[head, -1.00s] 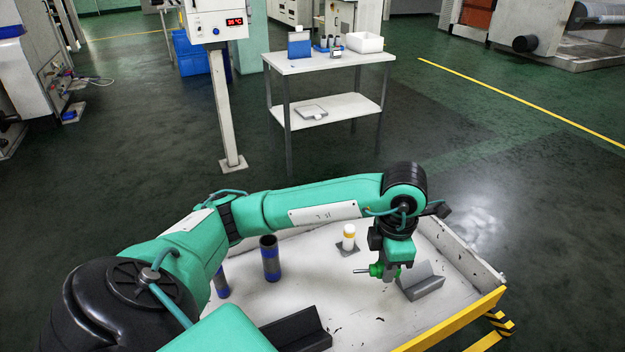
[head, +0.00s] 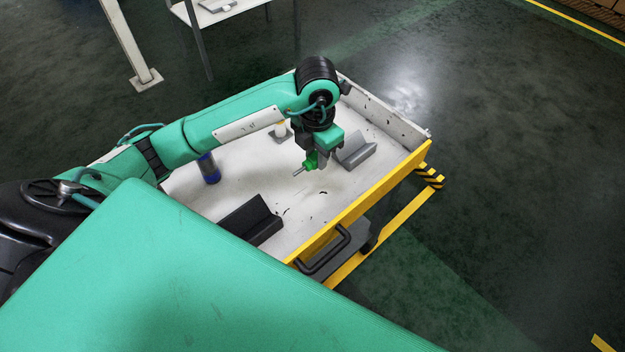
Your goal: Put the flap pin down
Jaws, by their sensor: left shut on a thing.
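The flap pin (head: 309,163) has a green grip and a thin metal rod that points to the lower left. My left gripper (head: 314,153) is shut on its green part and holds it over the white cart top (head: 225,200). A light grey angled holder (head: 357,151) stands just right of the gripper. A dark angled holder (head: 250,220) lies nearer the front edge. Whether the pin touches the cart surface, I cannot tell. My right gripper is out of view.
A dark cylinder with a blue band (head: 209,170) stands at the left. The cart has a yellow front edge (head: 370,200) and a black handle (head: 325,250). The surface between the holders is mostly clear.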

